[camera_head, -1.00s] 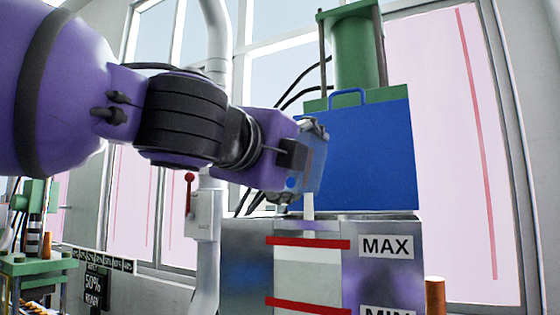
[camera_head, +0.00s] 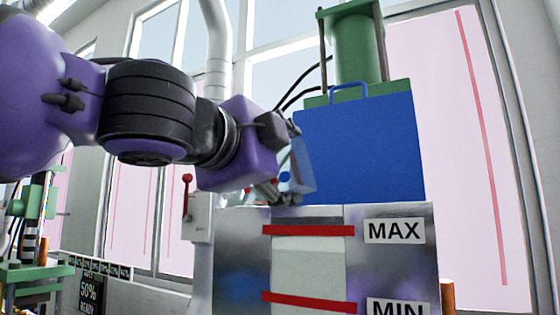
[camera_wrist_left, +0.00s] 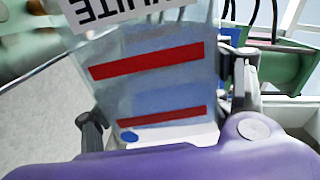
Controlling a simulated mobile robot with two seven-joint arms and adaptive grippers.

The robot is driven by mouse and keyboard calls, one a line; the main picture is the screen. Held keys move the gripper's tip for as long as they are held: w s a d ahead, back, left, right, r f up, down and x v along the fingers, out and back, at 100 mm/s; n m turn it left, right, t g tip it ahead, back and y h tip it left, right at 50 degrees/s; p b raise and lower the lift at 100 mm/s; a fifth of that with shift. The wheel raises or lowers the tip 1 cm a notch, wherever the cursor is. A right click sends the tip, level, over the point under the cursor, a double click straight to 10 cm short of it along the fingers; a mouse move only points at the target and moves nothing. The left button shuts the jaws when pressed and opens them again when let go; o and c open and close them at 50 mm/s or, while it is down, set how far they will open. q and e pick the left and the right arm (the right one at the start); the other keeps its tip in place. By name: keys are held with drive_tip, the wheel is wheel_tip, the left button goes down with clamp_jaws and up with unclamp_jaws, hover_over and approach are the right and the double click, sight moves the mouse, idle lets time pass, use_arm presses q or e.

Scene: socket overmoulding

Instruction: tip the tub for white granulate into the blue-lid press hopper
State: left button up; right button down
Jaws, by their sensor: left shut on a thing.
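My left gripper (camera_head: 284,176) is shut on the clear tub (camera_head: 301,168), tilted over the top of the press hopper (camera_head: 237,250). In the left wrist view the tub (camera_wrist_left: 150,85) has two red bands and a label ending in "HITE". Its walls look nearly empty, with some white at the lower end. The gripper fingers (camera_wrist_left: 168,102) stand on either side of it. The hopper's blue lid (camera_head: 365,150) stands upright and open behind the tub. White granulate (camera_head: 308,265) shows in the hopper window between the red MAX and MIN lines. My right gripper is not in view.
A green press cylinder (camera_head: 358,50) rises behind the lid. A grey box with a red lever (camera_head: 188,190) and a pale pipe stand left of the hopper. Another green machine (camera_head: 35,270) and a "50% READY" sign (camera_head: 90,293) are at lower left.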

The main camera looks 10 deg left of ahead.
use_arm(q)
drive_tip(key=shift+w+a+f+n, duration=0.1)
drive_tip(key=shift+a+f+n, duration=0.1)
drive_tip(key=shift+n, duration=0.1)
drive_tip(key=shift+r, duration=0.15)
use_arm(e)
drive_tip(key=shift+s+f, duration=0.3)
use_arm(q)
drive_tip(key=shift+d, duration=0.1)
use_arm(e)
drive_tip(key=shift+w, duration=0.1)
use_arm(q)
drive_tip(key=a+n, duration=0.1)
drive_tip(key=w+a+f+n, duration=0.1)
drive_tip(key=a, duration=0.1)
drive_tip(key=a+n+b, duration=0.1)
drive_tip(key=a, duration=0.1)
drive_tip(key=shift+w+f, duration=0.2)
drive_tip(key=shift+w, duration=0.1)
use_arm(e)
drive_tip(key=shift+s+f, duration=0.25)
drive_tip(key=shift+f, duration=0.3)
use_arm(q)
drive_tip(key=shift+d, duration=0.1)
